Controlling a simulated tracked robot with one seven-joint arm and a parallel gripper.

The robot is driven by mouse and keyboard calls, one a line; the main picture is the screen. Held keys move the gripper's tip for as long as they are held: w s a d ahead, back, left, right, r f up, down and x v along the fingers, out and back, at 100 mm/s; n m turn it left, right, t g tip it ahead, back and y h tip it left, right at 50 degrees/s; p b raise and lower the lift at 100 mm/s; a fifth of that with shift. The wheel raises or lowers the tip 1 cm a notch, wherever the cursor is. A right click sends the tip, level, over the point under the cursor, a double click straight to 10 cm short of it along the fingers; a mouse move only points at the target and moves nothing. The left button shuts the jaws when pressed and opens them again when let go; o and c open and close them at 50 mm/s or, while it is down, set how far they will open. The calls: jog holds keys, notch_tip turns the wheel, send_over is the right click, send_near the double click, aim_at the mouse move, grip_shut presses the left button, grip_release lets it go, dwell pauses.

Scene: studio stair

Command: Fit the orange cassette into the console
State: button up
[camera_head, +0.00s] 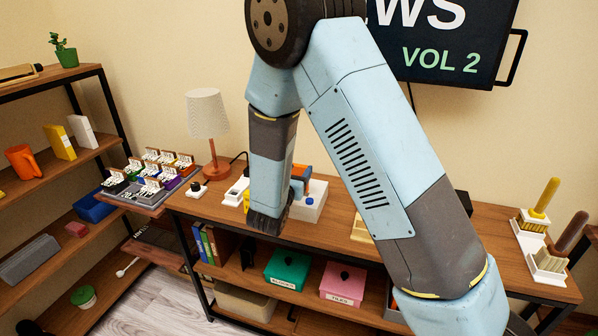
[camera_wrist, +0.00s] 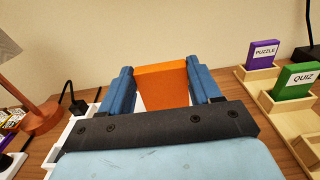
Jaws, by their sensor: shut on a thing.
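My gripper (camera_wrist: 163,88) is shut on the orange cassette (camera_wrist: 162,82), with one blue finger on each side of it in the wrist view. In the head view the cassette (camera_head: 302,171) shows as a small orange patch beside my forearm. A white box (camera_head: 312,204), which may be the console, stands on the wooden counter directly by my gripper. My arm covers part of this box. I cannot tell whether the cassette touches it or is inside it.
A lamp (camera_head: 207,115) stands left on the counter (camera_head: 340,232). A tray (camera_head: 125,196) of labelled cassettes is further left. In the wrist view, purple (camera_wrist: 262,53) and green (camera_wrist: 296,80) cassettes stand in wooden holders at right. A screen (camera_head: 450,40) hangs behind my arm.

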jog(key=shift+f, duration=2.1)
dwell(0.7)
jog(key=o, duration=1.2)
jog(key=shift+s, duration=0.1)
jog(key=v, duration=1.3)
jog(key=shift+s, duration=0.3)
jog(key=shift+r, duration=0.1)
